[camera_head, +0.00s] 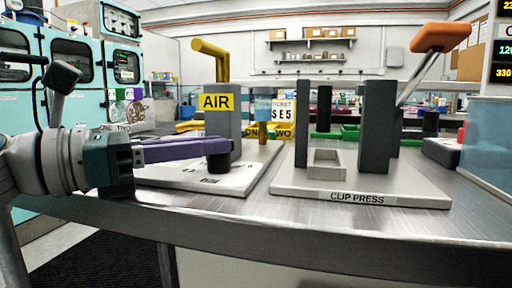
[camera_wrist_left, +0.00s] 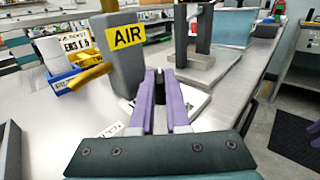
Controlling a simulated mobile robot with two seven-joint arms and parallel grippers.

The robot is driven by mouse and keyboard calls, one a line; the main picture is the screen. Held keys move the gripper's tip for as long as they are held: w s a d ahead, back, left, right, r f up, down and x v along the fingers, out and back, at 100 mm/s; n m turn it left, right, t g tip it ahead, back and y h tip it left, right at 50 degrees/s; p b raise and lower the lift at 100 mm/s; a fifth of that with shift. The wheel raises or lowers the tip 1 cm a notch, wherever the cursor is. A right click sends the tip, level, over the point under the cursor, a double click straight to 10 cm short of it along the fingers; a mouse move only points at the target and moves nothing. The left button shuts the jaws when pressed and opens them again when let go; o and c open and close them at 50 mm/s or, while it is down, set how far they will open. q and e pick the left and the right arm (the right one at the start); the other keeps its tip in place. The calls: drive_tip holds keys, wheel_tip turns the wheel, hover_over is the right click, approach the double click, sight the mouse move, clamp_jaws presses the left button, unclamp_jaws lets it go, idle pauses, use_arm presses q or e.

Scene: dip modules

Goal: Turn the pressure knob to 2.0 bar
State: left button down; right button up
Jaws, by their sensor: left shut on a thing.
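The pressure knob (camera_head: 218,157) is a short dark cylinder on the light base plate (camera_head: 250,172) in front of the grey post with the yellow AIR sign (camera_head: 216,102). My left gripper (camera_head: 214,150) comes in from the left, its purple fingers shut on the knob. In the left wrist view the fingers (camera_wrist_left: 162,90) close around the dark knob, which is mostly hidden between them. A small marking on the plate in front of the knob is too small to read.
A yellow pipe (camera_head: 210,50) tops the AIR post. The clip press (camera_head: 360,200) stands to the right, with dark uprights and an orange-handled lever (camera_head: 440,38). Yellow and green bins stand behind. The steel table's front strip is clear.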

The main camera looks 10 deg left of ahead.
use_arm(q)
drive_tip(key=c, duration=0.9)
unclamp_jaws()
drive_tip(key=b+v, duration=0.1)
drive_tip(key=v, duration=0.9)
